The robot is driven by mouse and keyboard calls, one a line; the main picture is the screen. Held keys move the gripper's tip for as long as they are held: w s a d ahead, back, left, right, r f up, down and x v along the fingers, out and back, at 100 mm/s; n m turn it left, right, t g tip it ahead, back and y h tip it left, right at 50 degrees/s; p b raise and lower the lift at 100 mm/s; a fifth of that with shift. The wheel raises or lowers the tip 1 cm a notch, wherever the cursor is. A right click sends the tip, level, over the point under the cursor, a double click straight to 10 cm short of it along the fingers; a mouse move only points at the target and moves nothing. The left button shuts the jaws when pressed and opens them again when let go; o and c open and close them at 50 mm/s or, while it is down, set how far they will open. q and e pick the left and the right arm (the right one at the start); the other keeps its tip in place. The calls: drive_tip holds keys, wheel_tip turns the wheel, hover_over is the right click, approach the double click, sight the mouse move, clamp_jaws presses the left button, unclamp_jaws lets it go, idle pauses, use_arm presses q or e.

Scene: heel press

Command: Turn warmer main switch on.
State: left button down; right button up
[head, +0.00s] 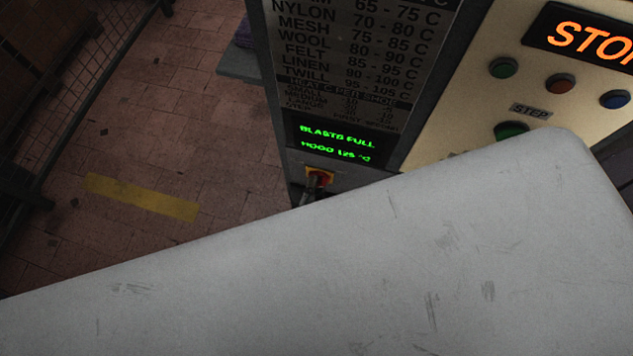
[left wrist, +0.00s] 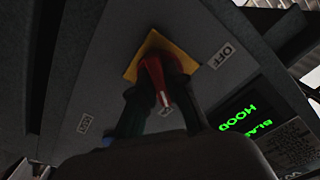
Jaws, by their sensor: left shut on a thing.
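The warmer main switch (head: 319,177) is a red rotary handle on a yellow plate, low on the grey panel under the green display. In the left wrist view the red handle (left wrist: 152,72) stands out from the yellow plate (left wrist: 150,47). My left gripper (left wrist: 160,92) has its two dark fingers on either side of the handle and is shut on it. An OFF label (left wrist: 223,55) is beside the plate. In the head view only a small part of my left gripper (head: 309,193) shows at the switch. My right gripper is out of view.
The green display (head: 338,143) is lit above the switch, with a printed temperature chart (head: 350,50) over it. A cream panel (head: 470,90) with coloured buttons and a lit orange STOP sign (head: 590,38) stands at the right. Tiled floor (head: 200,90) lies at left.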

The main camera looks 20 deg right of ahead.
use_arm(q)
drive_tip(key=shift+m, duration=0.6)
drive_tip(key=c, duration=1.2)
unclamp_jaws()
drive_tip(key=v, duration=1.2)
drive_tip(key=shift+f, duration=0.1)
